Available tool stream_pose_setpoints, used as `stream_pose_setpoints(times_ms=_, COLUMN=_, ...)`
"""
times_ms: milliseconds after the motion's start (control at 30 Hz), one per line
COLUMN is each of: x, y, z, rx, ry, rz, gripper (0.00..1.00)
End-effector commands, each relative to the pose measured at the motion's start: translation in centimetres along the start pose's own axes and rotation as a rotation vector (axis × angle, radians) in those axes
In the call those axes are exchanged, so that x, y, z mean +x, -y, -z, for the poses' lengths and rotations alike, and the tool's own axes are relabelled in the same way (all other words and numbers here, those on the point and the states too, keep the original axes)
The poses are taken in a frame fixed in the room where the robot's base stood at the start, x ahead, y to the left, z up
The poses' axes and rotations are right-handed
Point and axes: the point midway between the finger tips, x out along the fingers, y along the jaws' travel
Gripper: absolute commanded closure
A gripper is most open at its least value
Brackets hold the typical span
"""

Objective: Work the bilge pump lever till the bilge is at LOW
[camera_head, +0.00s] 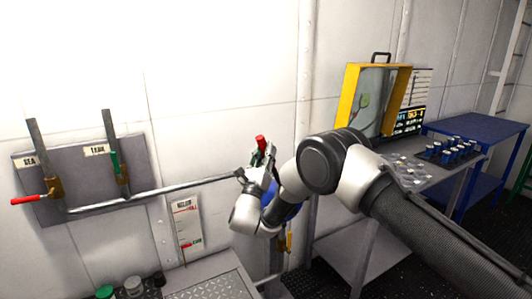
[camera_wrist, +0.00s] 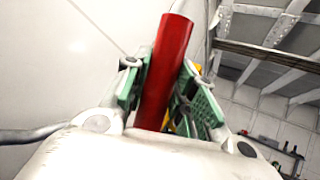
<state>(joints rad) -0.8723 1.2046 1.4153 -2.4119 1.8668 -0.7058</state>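The pump lever's red grip (camera_head: 260,140) points up, with my gripper (camera_head: 262,157) around it in front of the wall. In the wrist view the red grip (camera_wrist: 168,65) stands slightly tilted between the green finger pads of my gripper (camera_wrist: 162,95), which close on it from both sides. The grip's top sticks out beyond the fingers. A blue pump body (camera_head: 287,211) is partly hidden behind my wrist. The white bilge gauge (camera_head: 186,226) hangs on the wall to the left, with red marks near its top and bottom; its small lettering is hard to read.
A panel (camera_head: 80,205) with SEA and TANK valves and a pipe (camera_head: 165,190) is at the left. A grey worktop (camera_head: 448,178) with a yellow-framed case (camera_head: 348,97) and a blue table (camera_head: 480,127) stand right. A metal plate and jars lie low at the front.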

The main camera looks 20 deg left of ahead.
Motion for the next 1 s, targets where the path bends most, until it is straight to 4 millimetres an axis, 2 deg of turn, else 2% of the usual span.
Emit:
stream_pose_setpoints(times_ms=33, x=0.0, y=0.0, z=0.0, rx=0.0, ry=0.0, rz=0.0, gripper=0.65)
stream_pose_setpoints(times_ms=100, x=0.0, y=0.0, z=0.0, rx=0.0, ry=-0.001, rz=0.0, gripper=0.52)
stream_pose_setpoints(times_ms=467, x=-0.3, y=0.0, z=0.0, rx=0.0, ry=-0.002, rz=-0.001, gripper=0.51)
stream_pose_setpoints(times_ms=800, x=-5.8, y=-0.1, z=0.0, rx=0.0, ry=-0.002, rz=-0.003, gripper=0.51)
stream_pose_setpoints(times_ms=1000, x=-7.5, y=0.0, z=0.0, rx=0.0, ry=-0.001, rz=-0.001, gripper=0.51)
